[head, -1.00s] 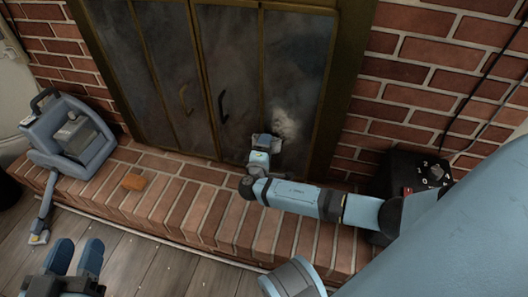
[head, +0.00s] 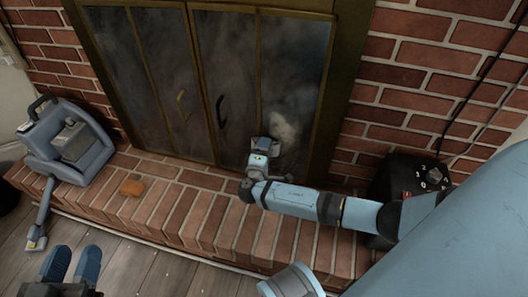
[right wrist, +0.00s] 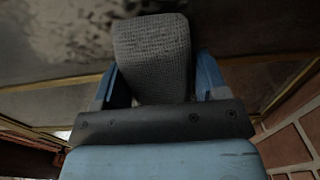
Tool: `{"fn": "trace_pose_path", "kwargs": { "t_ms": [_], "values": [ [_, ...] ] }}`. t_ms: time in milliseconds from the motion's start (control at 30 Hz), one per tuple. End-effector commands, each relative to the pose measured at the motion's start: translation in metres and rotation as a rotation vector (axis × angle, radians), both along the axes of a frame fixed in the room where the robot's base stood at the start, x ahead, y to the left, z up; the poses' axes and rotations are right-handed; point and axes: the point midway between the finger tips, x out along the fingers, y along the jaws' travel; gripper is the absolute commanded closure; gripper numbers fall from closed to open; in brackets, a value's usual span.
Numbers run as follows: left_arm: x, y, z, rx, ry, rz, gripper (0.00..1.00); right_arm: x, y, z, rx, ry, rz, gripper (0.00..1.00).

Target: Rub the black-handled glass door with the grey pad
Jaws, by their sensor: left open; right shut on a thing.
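The black-handled glass door (head: 297,65) is the right one of the fireplace's two doors, in a brass-coloured frame, and its black handle (head: 221,111) is on its left part. Its glass is dark and smudged, with a pale patch (head: 284,127) low on its right pane. My right gripper (head: 264,147) is shut on the grey pad (right wrist: 152,50), low in front of that pane beside the patch. The pad shows textured in the right wrist view; its contact with the glass is hard to judge. My left gripper (head: 72,263) is open and empty at lower left.
The other door has a brass handle (head: 182,106). A black control box (head: 405,180) stands right, by my right arm.

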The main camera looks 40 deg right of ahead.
Motion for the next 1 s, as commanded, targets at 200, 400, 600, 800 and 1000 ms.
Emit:
{"fn": "trace_pose_path", "kwargs": {
  "t_ms": [200, 400, 600, 800, 1000],
  "values": [
    [0.0, 0.0, -0.002, 0.0, 0.0, 0.0, 0.57, 0.003, -0.004, 0.0, 0.0, 0.0, 0.0, 0.53],
    [0.0, 0.0, -0.003, 0.002, 0.0, 0.0, 0.57, 0.006, -0.007, 0.0, 0.0, 0.0, 0.0, 0.53],
    [0.0, 0.001, -0.004, 0.007, 0.0, -0.001, 0.57, 0.007, -0.009, 0.0, 0.0, 0.0, -0.001, 0.53],
    [0.0, 0.001, 0.001, 0.009, 0.001, -0.002, 0.57, 0.0, -0.014, 0.002, -0.001, 0.001, -0.001, 0.53],
    [0.0, 0.001, 0.01, 0.009, 0.001, -0.002, 0.57, -0.014, -0.025, 0.002, -0.001, 0.001, 0.0, 0.53]
  ]
}}
